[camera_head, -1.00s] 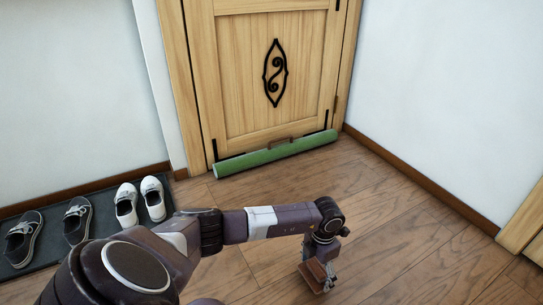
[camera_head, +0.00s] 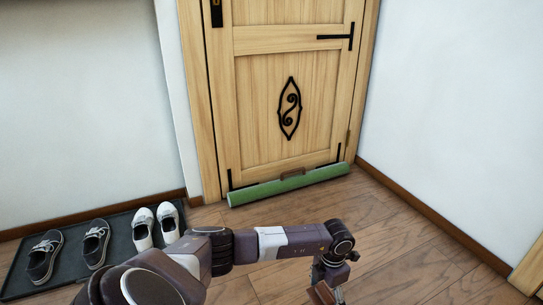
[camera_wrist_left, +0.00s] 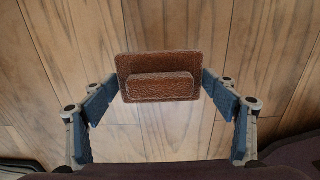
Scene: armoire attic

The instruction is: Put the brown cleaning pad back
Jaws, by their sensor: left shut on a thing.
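The brown cleaning pad (camera_wrist_left: 160,63) is a flat rectangle with a raised block on it. In the left wrist view it sits between the fingertips of my left gripper (camera_wrist_left: 160,85), which is shut on it. Wood floor shows behind it. In the head view the pad (camera_head: 321,294) is at the bottom edge, partly cut off, and my left gripper (camera_head: 333,291) is beside it at the end of the arm. My right gripper is not in view.
A closed wooden door (camera_head: 290,85) stands ahead. A green roll with a brown handle (camera_head: 290,185) lies along its foot. Two pairs of shoes, dark (camera_head: 70,252) and white (camera_head: 155,228), stand on a dark mat (camera_head: 120,240) at left. The floor between is clear.

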